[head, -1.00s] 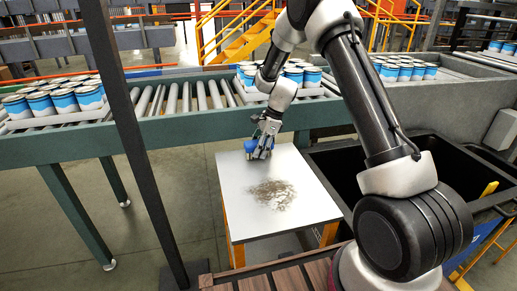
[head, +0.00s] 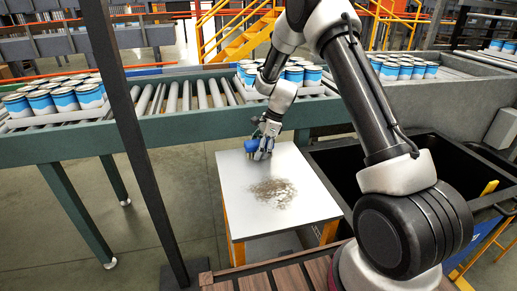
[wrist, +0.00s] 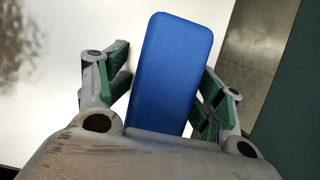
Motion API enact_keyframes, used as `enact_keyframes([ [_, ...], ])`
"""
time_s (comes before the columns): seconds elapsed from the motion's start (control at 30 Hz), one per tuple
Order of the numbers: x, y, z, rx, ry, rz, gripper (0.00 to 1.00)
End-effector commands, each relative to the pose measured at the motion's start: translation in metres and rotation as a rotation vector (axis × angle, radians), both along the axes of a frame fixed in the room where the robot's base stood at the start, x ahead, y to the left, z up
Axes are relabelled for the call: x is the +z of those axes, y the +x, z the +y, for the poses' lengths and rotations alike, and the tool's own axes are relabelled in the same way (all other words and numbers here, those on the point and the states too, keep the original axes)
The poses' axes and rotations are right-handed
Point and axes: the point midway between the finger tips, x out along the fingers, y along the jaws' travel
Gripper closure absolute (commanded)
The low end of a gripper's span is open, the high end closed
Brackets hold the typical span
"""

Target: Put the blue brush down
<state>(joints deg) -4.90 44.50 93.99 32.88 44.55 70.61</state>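The blue brush (head: 252,146) is at the far left corner of the white-topped table (head: 235,197), with pale bristles showing at its lower edge. My gripper (head: 264,150) is at its right side in the head view. In the wrist view the brush's smooth blue back (wrist: 174,70) lies between the two green-padded fingers (wrist: 166,88), slightly tilted, its near end by the palm. The fingers appear shut on it, though a thin gap seems to show at the left pad. Whether the bristles touch the table is hard to tell.
A patch of grey-brown debris (head: 272,193) lies on the middle of the table. A roller conveyor (head: 180,104) with trays of blue-and-white cans (head: 62,98) runs behind. A dark bin (head: 345,168) stands to the right. The table's front is clear.

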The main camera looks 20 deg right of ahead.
Motion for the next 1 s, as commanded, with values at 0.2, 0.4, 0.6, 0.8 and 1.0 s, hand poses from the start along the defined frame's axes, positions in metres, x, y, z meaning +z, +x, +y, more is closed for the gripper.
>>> enact_keyframes([
  [0.2,0.003,0.000,-0.001,0.000,-0.001,0.000,0.35],
  [0.4,0.031,0.001,-0.009,-0.001,0.001,-0.004,0.35],
  [0.6,0.065,0.004,-0.023,0.000,0.001,-0.003,0.35],
  [0.8,0.081,0.004,-0.030,0.001,0.000,-0.001,0.35],
  [1.0,0.097,-0.001,-0.033,0.033,-0.007,-0.025,0.35],
])
